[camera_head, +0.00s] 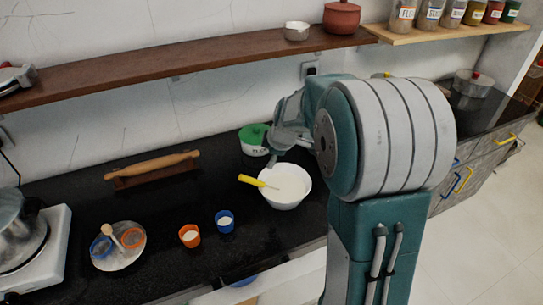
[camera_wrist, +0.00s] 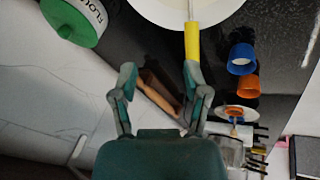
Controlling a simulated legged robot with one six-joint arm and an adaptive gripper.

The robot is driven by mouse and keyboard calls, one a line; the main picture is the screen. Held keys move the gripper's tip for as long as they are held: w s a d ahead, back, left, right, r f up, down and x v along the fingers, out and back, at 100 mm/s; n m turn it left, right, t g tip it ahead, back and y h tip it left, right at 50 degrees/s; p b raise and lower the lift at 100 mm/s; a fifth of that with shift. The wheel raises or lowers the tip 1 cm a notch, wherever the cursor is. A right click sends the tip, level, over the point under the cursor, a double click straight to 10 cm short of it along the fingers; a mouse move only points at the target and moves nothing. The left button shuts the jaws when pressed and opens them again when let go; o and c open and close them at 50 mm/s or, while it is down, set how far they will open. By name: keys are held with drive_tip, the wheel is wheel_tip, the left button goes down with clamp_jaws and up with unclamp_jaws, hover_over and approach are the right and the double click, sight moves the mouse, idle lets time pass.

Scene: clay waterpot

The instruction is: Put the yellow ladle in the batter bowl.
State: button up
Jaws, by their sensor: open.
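The yellow ladle (camera_head: 252,181) rests in the white batter bowl (camera_head: 288,195), its handle sticking out over the left rim. Its head is not clearly visible. In the wrist view the yellow handle (camera_wrist: 192,42) runs down from the bowl (camera_wrist: 160,8) towards one finger, at the right. My gripper (camera_wrist: 160,76) is open and nothing shows between its fingers. The handle's lower end overlaps the right fingertip in the picture; I cannot tell whether they touch. In the head view my gripper (camera_head: 280,140) is above and behind the bowl, partly hidden by my arm.
A green-lidded flour container (camera_head: 254,140) stands behind the bowl. An orange cup (camera_head: 190,236) and a blue cup (camera_head: 225,220) stand front left. A rolling pin (camera_head: 152,165) lies at the back left, and a plate (camera_head: 118,262) is farther left. A wooden shelf (camera_head: 180,60) runs above the counter.

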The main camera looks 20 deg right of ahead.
drive_tip(key=a+v, duration=0.1)
drive_tip(key=v, duration=1.2)
drive_tip(key=s+a+m, duration=0.5)
drive_tip(key=s+m, duration=0.1)
drive_tip(key=s, duration=0.5)
drive_tip(key=s+a+m+h, duration=0.1)
drive_tip(key=s+a+m, duration=0.3)
drive_tip(key=s, duration=0.6)
drive_tip(key=m, duration=0.2)
drive_tip(key=shift+s+a+f+m+t, duration=0.3)
drive_tip(key=shift+s+a+t, duration=0.05)
drive_tip(key=shift+s+t, duration=0.05)
